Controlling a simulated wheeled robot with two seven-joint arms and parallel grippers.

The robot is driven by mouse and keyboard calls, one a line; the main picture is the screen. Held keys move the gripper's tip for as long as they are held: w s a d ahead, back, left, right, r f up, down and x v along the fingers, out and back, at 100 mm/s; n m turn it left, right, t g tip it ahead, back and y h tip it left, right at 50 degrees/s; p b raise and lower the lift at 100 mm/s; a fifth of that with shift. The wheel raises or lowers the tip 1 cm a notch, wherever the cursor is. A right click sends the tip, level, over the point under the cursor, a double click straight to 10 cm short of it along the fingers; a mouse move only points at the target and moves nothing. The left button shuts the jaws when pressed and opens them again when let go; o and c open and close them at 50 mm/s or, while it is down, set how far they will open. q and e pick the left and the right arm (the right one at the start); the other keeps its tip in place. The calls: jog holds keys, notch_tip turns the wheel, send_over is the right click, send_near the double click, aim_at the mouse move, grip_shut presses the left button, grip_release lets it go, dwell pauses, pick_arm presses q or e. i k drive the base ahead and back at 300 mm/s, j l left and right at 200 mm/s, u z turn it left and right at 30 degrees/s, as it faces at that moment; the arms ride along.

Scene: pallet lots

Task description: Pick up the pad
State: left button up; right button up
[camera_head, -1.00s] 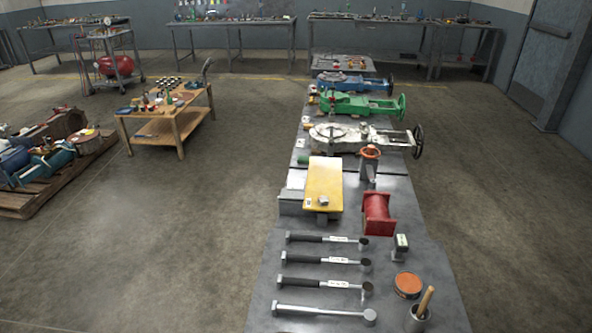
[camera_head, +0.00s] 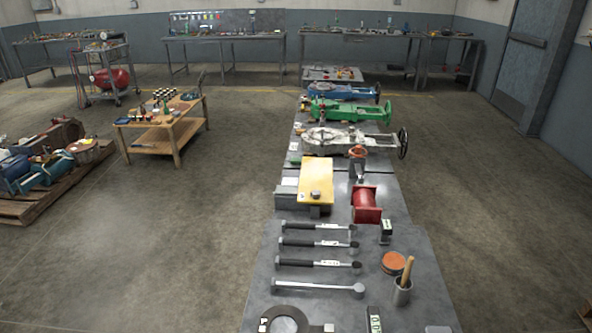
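Nothing in the head view is plainly marked as the pad, and I cannot tell which thing it is. A round orange disc (camera_head: 393,263) with a dark rim lies flat at the right side of the near grey table (camera_head: 247,297). A yellow block (camera_head: 316,180) with a small metal piece on it sits farther back on the same row of tables. Neither of my grippers is in view, so I see nothing held.
Several torque wrenches (camera_head: 317,243) lie across the table. A cup with a wooden handle (camera_head: 402,289), a red spool (camera_head: 366,204) and a dark ring (camera_head: 284,319) are nearby. A wooden cart (camera_head: 163,139) and a loaded pallet (camera_head: 40,208) stand left. The floor between is clear.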

aim_at(295, 161)
jog(key=k, duration=0.25)
jog(key=u, duration=2.4)
jog(key=i+j, duration=0.1)
jog(key=i, duration=0.45)
jog(key=i+j, duration=0.1)
jog(key=i, duration=0.45)
jog(key=i+z, duration=0.3)
jog(key=i+j+z, duration=0.1)
jog(key=i+z, duration=0.2)
jog(key=i+l+z, duration=0.2)
jog(key=i+z, duration=0.55)
jog(key=z, duration=0.2)
jog(key=i+z, duration=0.5)
jog(key=i+j+z, duration=0.1)
jog(key=i+z, duration=0.3)
jog(key=i, duration=0.9)
